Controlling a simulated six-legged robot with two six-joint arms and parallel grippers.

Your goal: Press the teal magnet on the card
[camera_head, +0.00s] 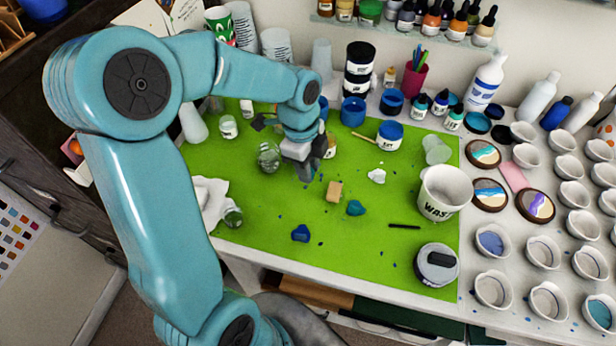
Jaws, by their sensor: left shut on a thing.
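My left gripper (305,172) reaches down over the green mat (270,230), left of its middle. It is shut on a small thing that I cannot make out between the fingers. A teal lump (356,207) lies on the mat to the right of and nearer than the gripper; I cannot tell whether it is the teal magnet. A white card with coloured swatches (14,240) shows at the left edge, on a pale upright surface, well away from the gripper. My right gripper is not in view.
A tan block (334,191), a blue lump (301,233) and a glass jar (269,157) are near the gripper. A white waste cup (443,192) stands at the mat's right. Several small cups and round painted coasters (487,194) fill the right side.

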